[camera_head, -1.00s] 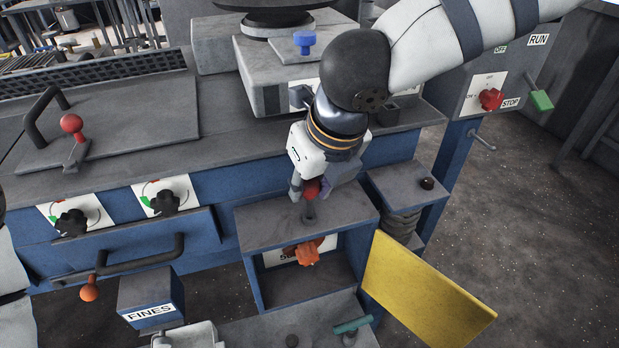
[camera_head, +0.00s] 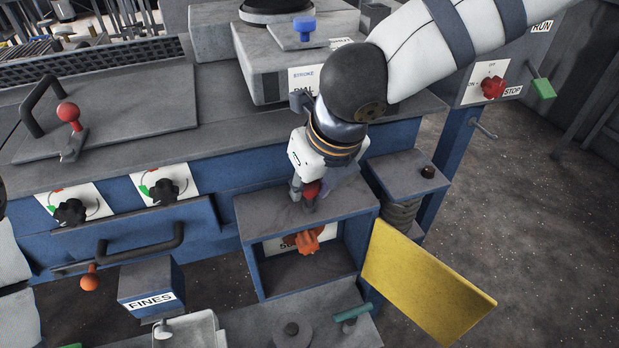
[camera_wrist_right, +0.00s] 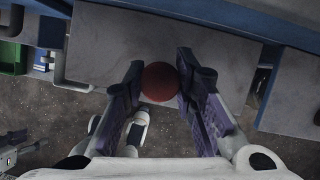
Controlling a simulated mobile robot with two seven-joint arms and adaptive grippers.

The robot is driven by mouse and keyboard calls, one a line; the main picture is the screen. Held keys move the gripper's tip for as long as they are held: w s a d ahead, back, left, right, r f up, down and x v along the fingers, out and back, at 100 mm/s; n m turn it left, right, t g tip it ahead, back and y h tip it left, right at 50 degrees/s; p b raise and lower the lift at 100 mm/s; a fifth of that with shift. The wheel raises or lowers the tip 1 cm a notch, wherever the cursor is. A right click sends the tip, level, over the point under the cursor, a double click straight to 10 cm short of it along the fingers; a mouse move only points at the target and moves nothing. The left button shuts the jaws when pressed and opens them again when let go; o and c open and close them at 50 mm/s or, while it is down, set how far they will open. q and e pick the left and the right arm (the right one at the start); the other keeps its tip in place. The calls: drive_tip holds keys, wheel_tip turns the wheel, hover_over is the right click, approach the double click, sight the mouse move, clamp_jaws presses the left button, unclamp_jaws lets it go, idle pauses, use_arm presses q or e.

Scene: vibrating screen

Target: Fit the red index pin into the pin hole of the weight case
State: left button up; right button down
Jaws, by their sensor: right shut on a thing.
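The red index pin shows as a red ball head (camera_head: 312,188) at the fingertips of my right gripper (camera_head: 309,192), with a grey part just below it. In the right wrist view the red ball (camera_wrist_right: 159,82) sits between the two fingers, which close on it. The gripper points down over the grey top of the open cabinet (camera_head: 262,215); whether the pin touches that top is unclear. A grey housing labelled STROKE DIAL (camera_head: 262,70) stands behind; it may be the weight case, but I cannot tell, and no pin hole is clearly visible. My left gripper is out of view.
A yellow door (camera_head: 425,283) hangs open at the cabinet's right. An orange knob (camera_head: 308,240) is inside the cabinet. A red-balled lever (camera_head: 68,112) stands on the deck at left. A grey pedestal (camera_head: 408,175) is right of the cabinet.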

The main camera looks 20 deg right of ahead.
drive_tip(key=shift+f, duration=0.85)
drive_tip(key=c, duration=1.2)
unclamp_jaws()
drive_tip(key=v, duration=1.2)
